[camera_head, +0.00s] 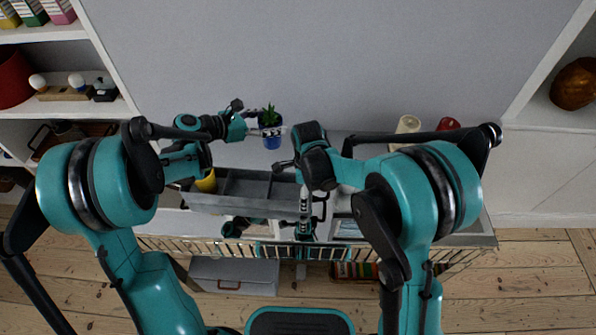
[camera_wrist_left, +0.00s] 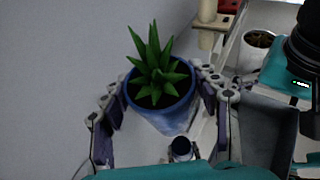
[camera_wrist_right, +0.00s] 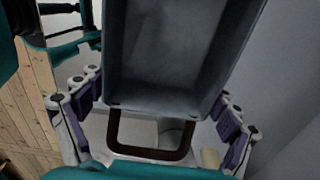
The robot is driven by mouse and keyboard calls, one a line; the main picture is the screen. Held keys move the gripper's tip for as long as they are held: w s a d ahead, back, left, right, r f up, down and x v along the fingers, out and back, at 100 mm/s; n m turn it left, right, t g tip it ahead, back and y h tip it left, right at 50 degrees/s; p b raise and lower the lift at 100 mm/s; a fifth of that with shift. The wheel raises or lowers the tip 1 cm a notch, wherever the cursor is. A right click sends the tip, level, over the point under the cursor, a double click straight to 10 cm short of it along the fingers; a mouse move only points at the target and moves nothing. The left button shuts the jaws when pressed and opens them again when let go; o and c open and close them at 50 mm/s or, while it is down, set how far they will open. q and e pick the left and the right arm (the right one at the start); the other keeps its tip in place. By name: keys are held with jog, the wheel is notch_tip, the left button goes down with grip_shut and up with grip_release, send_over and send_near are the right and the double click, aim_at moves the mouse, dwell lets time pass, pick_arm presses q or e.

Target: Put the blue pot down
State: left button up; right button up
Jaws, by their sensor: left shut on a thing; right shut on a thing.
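The blue pot (camera_head: 272,142) holds a spiky green plant and is upright behind the grey divided box (camera_head: 262,205). My left gripper (camera_head: 266,131) is shut on the pot, with a finger on each side of it. The left wrist view shows the blue pot (camera_wrist_left: 165,116) between the fingers (camera_wrist_left: 165,100). I cannot tell whether its base touches the surface below. My right gripper (camera_wrist_right: 155,100) is shut on the right end of the grey box, which fills much of the right wrist view. My right forearm partly hides that end in the head view.
A yellow item (camera_head: 207,182) is at the box's left end. A cream cylinder (camera_head: 407,125) and a red item (camera_head: 448,124) stand to the right. The wall is close behind the pot. A shelf with several items (camera_head: 70,93) is at left.

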aim_at(274, 144)
pick_arm(q)
notch_tip(274, 144, down, 10)
jog(key=shift+w+d+r, duration=0.1)
jog(key=shift+d, duration=0.05)
dwell(0.3)
jog(key=o, duration=1.6)
jog(key=shift+c, duration=0.2)
